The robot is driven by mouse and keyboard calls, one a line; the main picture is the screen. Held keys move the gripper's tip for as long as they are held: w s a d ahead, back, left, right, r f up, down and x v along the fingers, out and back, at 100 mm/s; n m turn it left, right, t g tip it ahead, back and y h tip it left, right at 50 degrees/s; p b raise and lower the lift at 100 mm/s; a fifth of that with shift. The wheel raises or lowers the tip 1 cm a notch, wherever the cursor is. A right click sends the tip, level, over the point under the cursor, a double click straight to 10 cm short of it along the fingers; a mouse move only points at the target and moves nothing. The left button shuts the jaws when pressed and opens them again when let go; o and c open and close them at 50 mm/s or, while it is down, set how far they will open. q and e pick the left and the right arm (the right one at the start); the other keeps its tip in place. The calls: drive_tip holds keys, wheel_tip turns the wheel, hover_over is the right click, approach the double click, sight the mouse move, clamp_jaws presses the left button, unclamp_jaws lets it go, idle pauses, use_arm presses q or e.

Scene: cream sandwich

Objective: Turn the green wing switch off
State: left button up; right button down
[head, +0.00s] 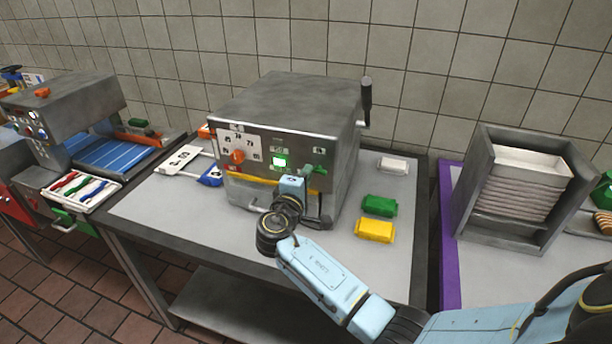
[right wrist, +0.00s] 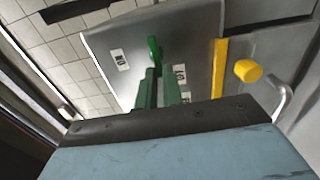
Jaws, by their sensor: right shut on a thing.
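The green wing switch (head: 321,171) is on the front panel of the grey metal machine (head: 290,100). In the right wrist view one green wing (right wrist: 153,49) sticks out past my fingertips, between a label at its left and a label at its right. My right gripper (head: 306,172) reaches the panel from the front and is shut on the switch. In the right wrist view its two fingers (right wrist: 160,88) lie around the switch's lower part, which they mostly hide. A green lamp (head: 280,161) glows left of the switch. My left gripper is not in view.
An orange knob (head: 237,156) sits left on the panel, above a yellow bar (head: 250,180). A black-ended lever (head: 366,92) rises at the machine's right side. White, green (head: 379,205) and yellow (head: 375,230) packs lie right of the machine. A rack (head: 515,185) stands farther right.

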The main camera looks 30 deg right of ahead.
drive_tip(key=c, duration=1.5)
unclamp_jaws()
drive_tip(key=shift+c, duration=0.2)
drive_tip(key=b+v, duration=0.2)
drive_tip(key=v, duration=1.1)
drive_tip(key=shift+s, duration=0.15)
drive_tip(key=shift+f, duration=0.1)
